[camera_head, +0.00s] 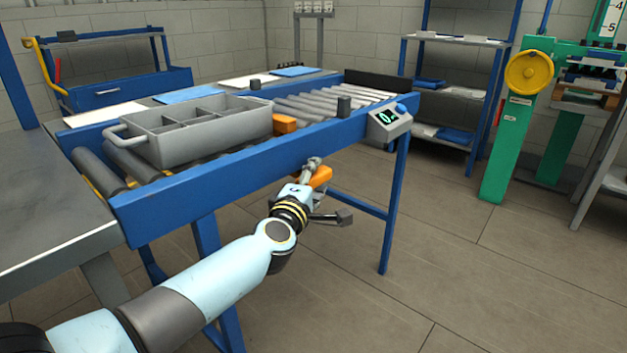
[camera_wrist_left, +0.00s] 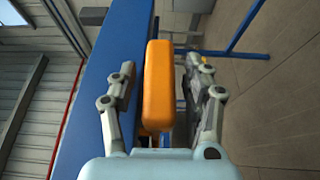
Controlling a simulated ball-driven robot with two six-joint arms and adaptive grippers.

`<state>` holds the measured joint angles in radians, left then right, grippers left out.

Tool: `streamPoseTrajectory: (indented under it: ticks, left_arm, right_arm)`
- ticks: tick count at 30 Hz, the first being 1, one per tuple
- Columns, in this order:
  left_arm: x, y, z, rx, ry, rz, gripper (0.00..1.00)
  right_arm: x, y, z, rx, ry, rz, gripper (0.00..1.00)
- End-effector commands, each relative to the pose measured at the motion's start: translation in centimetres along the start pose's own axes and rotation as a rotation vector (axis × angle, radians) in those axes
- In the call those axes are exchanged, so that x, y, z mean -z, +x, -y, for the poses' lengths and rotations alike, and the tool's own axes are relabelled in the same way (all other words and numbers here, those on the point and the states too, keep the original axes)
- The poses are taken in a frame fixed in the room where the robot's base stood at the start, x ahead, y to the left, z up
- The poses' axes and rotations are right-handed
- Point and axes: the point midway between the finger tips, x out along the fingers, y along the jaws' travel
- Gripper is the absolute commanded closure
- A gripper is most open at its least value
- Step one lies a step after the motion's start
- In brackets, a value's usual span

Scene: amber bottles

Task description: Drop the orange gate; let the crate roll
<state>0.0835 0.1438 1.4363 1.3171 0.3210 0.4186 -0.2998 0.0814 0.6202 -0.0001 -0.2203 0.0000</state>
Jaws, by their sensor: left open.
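The grey crate (camera_head: 190,142) with open compartments sits on the roller conveyor at the left of the head view. An orange gate block (camera_head: 285,123) stands up at the crate's right end, across the rollers. An orange handle (camera_head: 321,176) sticks out from the conveyor's near blue side. My left gripper (camera_head: 328,191) is open at this handle. In the left wrist view the orange handle (camera_wrist_left: 158,85) lies between the two spread fingers, with gaps visible on both sides. My right gripper is in neither view.
Rollers (camera_head: 325,103) run on right of the gate to a dark end stop (camera_head: 378,83). A small display box (camera_head: 389,122) is mounted on the near blue rail (camera_head: 215,178). A green press (camera_head: 515,130) stands at right. The floor between is clear.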

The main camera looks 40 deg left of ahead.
Motion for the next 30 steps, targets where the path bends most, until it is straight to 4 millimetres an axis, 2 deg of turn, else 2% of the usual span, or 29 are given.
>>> streamPoseTrajectory:
  ticks: [5, 16, 26, 30]
  left_arm:
    - [0.0, 0.0, 0.0, 0.000, 0.001, 0.000, 0.50]
    - [0.0, 0.0, 0.0, 0.000, 0.001, 0.000, 0.98]
    - [0.0, 0.0, 0.1, 0.001, 0.001, 0.000, 1.00]
    - [0.0, -0.1, 1.6, 0.003, 0.002, 0.000, 1.00]
  right_arm:
    - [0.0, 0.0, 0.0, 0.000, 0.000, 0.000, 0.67]
    - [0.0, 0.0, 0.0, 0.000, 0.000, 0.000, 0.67]
    - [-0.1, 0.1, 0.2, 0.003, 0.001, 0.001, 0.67]
    - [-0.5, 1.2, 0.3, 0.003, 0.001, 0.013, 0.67]
